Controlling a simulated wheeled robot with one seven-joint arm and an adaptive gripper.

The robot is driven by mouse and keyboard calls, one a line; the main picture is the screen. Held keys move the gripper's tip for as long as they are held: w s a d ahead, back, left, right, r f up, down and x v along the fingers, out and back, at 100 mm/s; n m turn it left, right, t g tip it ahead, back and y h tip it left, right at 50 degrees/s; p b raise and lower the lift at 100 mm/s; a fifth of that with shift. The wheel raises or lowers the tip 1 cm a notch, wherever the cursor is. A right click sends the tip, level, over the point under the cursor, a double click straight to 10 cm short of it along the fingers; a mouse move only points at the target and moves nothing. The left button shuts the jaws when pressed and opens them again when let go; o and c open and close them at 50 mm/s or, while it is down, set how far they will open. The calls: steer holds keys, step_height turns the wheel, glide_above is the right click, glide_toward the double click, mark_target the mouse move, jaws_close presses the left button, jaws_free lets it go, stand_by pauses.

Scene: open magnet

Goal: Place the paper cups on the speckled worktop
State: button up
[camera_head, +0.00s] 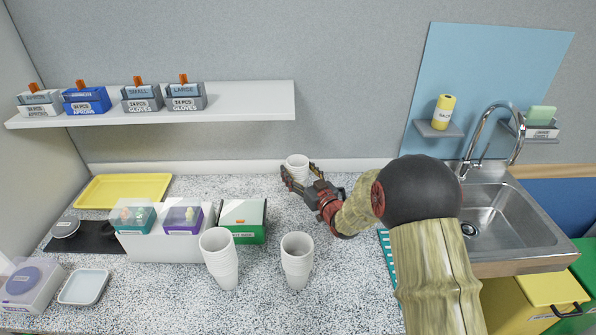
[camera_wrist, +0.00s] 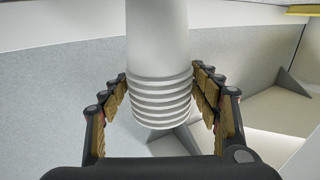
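A stack of white paper cups (camera_head: 297,161) is upright at the back of the speckled worktop (camera_head: 345,285), near the wall. My gripper (camera_head: 300,180) is around this stack from the front right, with a finger on each side. In the wrist view, the ridged stack (camera_wrist: 160,85) fills the space between my fingers (camera_wrist: 160,90), which appear to press on both sides near its rims. The stack's lower part is hidden in the head view, so I cannot tell whether it touches the worktop. Two more stacks stand in front, the left one (camera_head: 221,262) and the right one (camera_head: 297,262).
A yellow tray (camera_head: 123,190) lies at the back left. A shelf (camera_head: 240,103) overhangs the back. The sink (camera_head: 510,225) is right.

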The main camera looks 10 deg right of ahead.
steer(key=shift+o, duration=0.5)
steer(key=shift+r, duration=0.1)
steer(key=shift+s+d+r, duration=0.1)
steer(key=shift+s, duration=0.1)
steer(key=p+v, duration=0.3)
steer(key=v, duration=0.8)
steer(key=s+d+r+m+g+h, duration=0.25)
steer(key=s+r+g+h, duration=0.3)
steer(key=s+r, duration=0.35)
steer(key=s+a+r+g, duration=0.1)
steer(key=s+a+g, duration=0.1)
steer(key=s, duration=1.2)
steer(key=s+a+r+g, duration=0.1)
steer(key=s+g, duration=0.3)
steer(key=s, duration=1)
steer(key=shift+a+r+m, duration=0.35)
steer(key=shift+a+r, duration=0.05)
steer(key=shift+a, duration=0.5)
